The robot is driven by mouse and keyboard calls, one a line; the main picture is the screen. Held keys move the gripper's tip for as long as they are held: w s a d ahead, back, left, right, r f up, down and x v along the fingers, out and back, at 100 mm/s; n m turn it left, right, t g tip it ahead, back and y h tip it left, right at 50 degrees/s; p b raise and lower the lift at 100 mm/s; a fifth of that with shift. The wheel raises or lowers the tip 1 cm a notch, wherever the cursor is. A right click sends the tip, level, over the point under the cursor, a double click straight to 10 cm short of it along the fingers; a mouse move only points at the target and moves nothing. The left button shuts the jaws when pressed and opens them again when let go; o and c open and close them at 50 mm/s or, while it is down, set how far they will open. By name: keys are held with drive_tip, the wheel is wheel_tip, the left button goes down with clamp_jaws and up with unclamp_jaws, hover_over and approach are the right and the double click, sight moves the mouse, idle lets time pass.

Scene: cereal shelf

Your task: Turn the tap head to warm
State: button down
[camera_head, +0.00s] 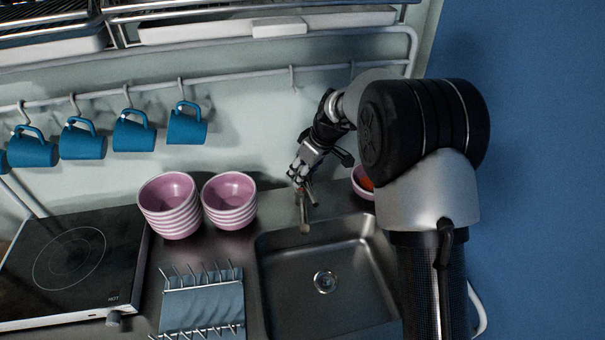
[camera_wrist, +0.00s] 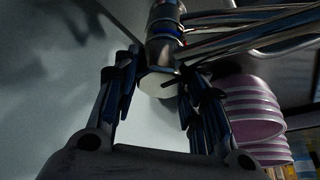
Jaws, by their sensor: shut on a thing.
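The tap (camera_head: 304,224) stands at the back edge of the sink (camera_head: 262,262), its spout over the basin. Its metal tap head (camera_wrist: 160,82) shows in the wrist view between my two fingers, with a blue and red band further along the tap body. My gripper (camera_head: 300,178) reaches the tap from behind and above, and it also fills the lower wrist view (camera_wrist: 158,85). It is shut on the tap head. The fingers partly hide the head's sides, and the handle's exact angle is hard to tell.
Two stacks of pink bowls (camera_head: 168,205) (camera_head: 229,201) stand left of the tap. Another pink bowl (camera_head: 362,182) sits to its right, partly behind my arm. A dish rack (camera_head: 203,300), a hob (camera_head: 70,265) and hanging blue mugs (camera_head: 134,131) are to the left.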

drive_tip(key=shift+s+f, duration=0.1)
drive_tip(key=shift+f, duration=0.05)
drive_tip(key=c, duration=1)
unclamp_jaws()
drive_tip(key=v, duration=1.2)
